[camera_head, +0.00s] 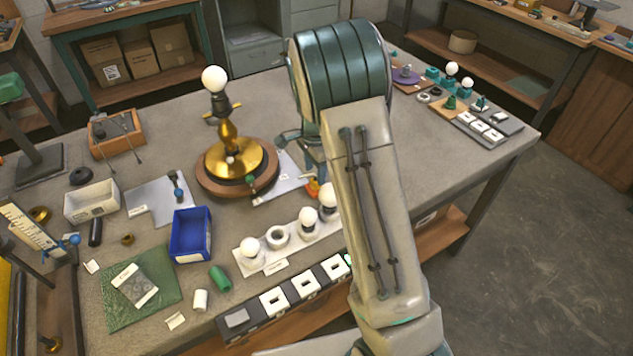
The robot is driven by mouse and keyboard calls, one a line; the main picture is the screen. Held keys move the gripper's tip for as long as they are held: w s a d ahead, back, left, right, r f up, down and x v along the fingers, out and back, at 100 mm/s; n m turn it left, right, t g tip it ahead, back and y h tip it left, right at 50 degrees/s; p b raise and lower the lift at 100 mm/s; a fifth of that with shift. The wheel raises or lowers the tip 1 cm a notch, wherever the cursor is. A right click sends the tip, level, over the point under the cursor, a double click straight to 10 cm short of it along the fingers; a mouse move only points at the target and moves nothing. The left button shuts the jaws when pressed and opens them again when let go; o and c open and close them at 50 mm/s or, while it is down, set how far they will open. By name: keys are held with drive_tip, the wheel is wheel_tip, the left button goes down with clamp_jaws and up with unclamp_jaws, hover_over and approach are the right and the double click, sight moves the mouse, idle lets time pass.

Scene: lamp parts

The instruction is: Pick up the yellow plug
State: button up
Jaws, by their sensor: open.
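A small yellow-orange piece (313,187), which looks like the yellow plug, lies on the grey workbench (420,150) just left of my forearm. It is beside the right edge of a pale sheet and partly hidden by my arm. A teal part of my gripper (305,150) shows behind the arm, just above this piece. My gripper is open. Its fingertips are mostly hidden, so I cannot tell their exact gap to the piece.
A brass lamp (228,150) with a white bulb stands left of my arm. A white holder with bulbs (277,237), a blue bin (191,234) and a row of black-and-white blocks (303,285) lie near the front edge.

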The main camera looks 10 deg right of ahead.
wheel_tip(320, 180, down, 4)
drive_tip(key=shift+d+f+p, duration=0.1)
drive_tip(key=shift+f+p, duration=0.05)
drive_tip(key=shift+p, duration=0.25)
drive_tip(key=shift+c, duration=0.4)
clamp_jaws()
drive_tip(key=shift+w+r, duration=0.15)
drive_tip(key=shift+r, duration=0.4)
wheel_tip(320, 180, up, 3)
drive_tip(key=shift+f+b, duration=0.1)
drive_tip(key=shift+b, duration=0.4)
drive_tip(key=s+d+r+b, duration=0.2)
drive_tip(key=s+d+r, duration=0.5)
drive_tip(key=d, duration=0.2)
drive_tip(key=shift+d, duration=0.3)
